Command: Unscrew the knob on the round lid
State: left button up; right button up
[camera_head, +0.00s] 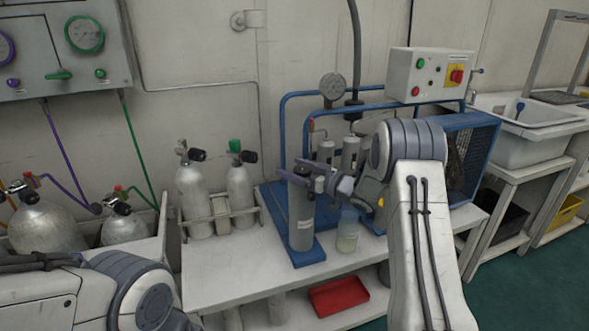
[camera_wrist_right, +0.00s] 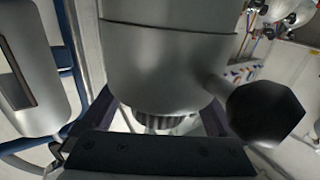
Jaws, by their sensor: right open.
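My right gripper (camera_head: 308,179) is at the top of an upright grey canister (camera_head: 301,220) on a blue base, with its dark fingers around the canister's top end. In the right wrist view a large smooth grey round body (camera_wrist_right: 155,65) fills the middle. A ribbed collar (camera_wrist_right: 165,123) shows at its lower edge, between the open fingers of my right gripper (camera_wrist_right: 165,110). A dark faceted knob (camera_wrist_right: 265,112) sticks out to the right on a short grey stem, beside the right finger. I cannot tell whether the fingers touch anything. My left arm shows at lower left, its gripper out of view.
A clear jar (camera_head: 347,232) stands right of the canister. Blue pipework, a gauge (camera_head: 332,86) and a control box (camera_head: 428,76) stand behind. Two racked cylinders (camera_head: 196,200) are to the left. The white bench (camera_head: 235,275) has free room in front; a red tray (camera_head: 338,296) lies below.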

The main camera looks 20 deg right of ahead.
jog(key=c, duration=1.4)
jog(key=shift+a+r+n+g+y+p, duration=0.1)
jog(key=shift+r+n+g+y+p, duration=0.15)
jog(key=shift+n+g+y+p, duration=0.8)
jog(key=shift+s+a+n+g+y+p, duration=0.15)
jog(key=shift+n+g+y+p, duration=0.15)
jog(key=shift+y+p, duration=0.25)
jog(key=shift+s+a+f+n+g+y, duration=0.1)
jog(key=shift+s+n+g+y, duration=0.05)
jog(key=shift+n+g+y, duration=0.45)
jog(key=shift+s+a+f+n+g+y, duration=0.1)
jog(key=shift+n+g+y, duration=0.25)
jog(key=shift+g, duration=0.3)
jog(key=o, duration=1.4)
jog(key=v, duration=1)
jog(key=shift+d+p, duration=0.3)
jog(key=shift+p, duration=0.15)
